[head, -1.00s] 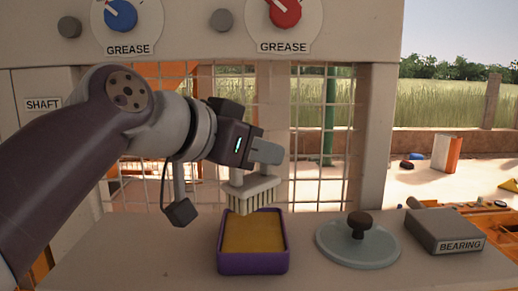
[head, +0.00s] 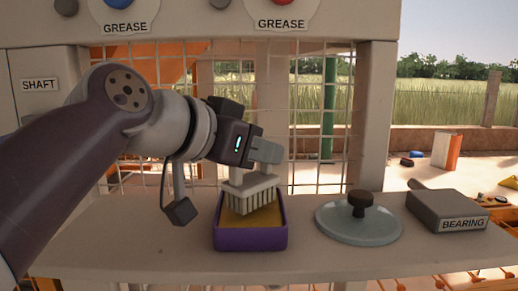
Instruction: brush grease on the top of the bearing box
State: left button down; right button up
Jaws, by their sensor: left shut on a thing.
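My left gripper (head: 250,163) is shut on a light grey brush (head: 249,190) with pale bristles pointing down. The bristles are at the yellow grease in the purple tub (head: 250,238), inside its rim; I cannot tell how deep they reach. The grey bearing box (head: 447,209) labelled BEARING lies on the right end of the shelf, well to the right of the brush. Its flat top looks bare. My right gripper is not in view.
A round pale lid (head: 372,231) with a dark knob lies on the shelf (head: 130,250) between the tub and the bearing box. A panel with GREASE dials (head: 281,10) hangs above. A wire mesh (head: 305,160) stands behind the shelf. The shelf's left part is clear.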

pick_arm(q)
jog(key=shift+w+a+f, duration=0.1)
jog(key=shift+a+f, duration=0.05)
jog(key=shift+f+b, duration=0.5)
dwell(1.0)
jog(key=shift+r, duration=0.1)
notch_tip(320, 180, up, 7)
jog(key=p, duration=0.7)
jog(key=shift+r, duration=0.15)
